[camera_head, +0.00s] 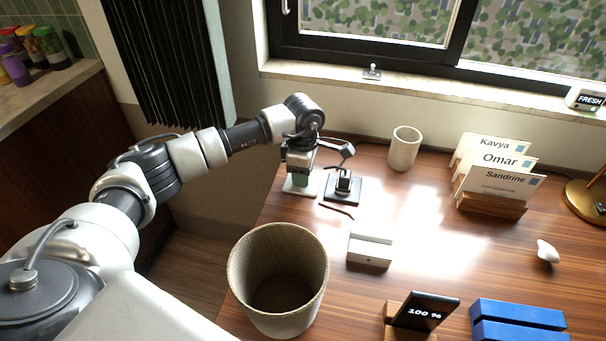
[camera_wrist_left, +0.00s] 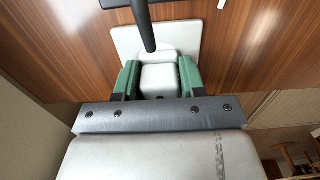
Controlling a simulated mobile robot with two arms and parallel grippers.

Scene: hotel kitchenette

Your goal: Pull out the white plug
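The white plug (camera_wrist_left: 159,78) is a pale block on a white base plate (camera_wrist_left: 128,38). The plate (camera_head: 300,187) also shows in the head view at the table's left edge, where the gripper hides the plug. My left gripper (camera_head: 301,174) points down over the plate. In the left wrist view its green fingers (camera_wrist_left: 159,82) sit on both sides of the plug with no clear gap, so it looks shut on it. The plug is still at the plate. My right gripper is in neither view.
A wicker bin (camera_head: 240,297), a small white box (camera_head: 369,251) and a cup (camera_head: 404,149) are nearby.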

